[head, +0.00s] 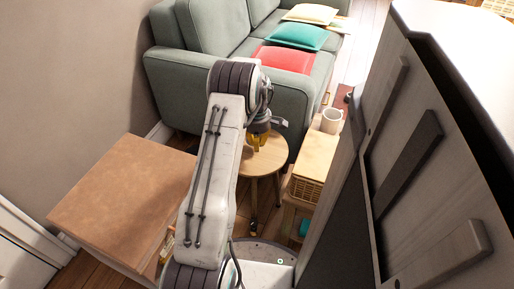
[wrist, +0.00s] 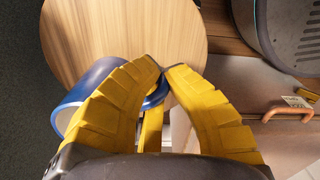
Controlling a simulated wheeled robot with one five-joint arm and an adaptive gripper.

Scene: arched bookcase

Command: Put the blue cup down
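The blue cup (wrist: 92,78) is in the wrist view, lying tilted with its pale open end towards the lower left. My gripper (wrist: 162,68) has its yellow fingertips nearly together, with a blue part of the cup between the fingers. The left finger covers much of the cup. Behind them is the round wooden table (wrist: 125,25); whether the cup touches it I cannot tell. In the head view my gripper (head: 257,140) is over the far left part of the round table (head: 262,160), and the cup is hidden there.
A green sofa (head: 200,65) with cushions stands behind the table. A brown-topped cabinet (head: 125,190) is at left. A wooden unit with a basket (head: 308,185) and a white mug (head: 331,120) are at right. A large grey panelled piece (head: 430,165) fills the right side.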

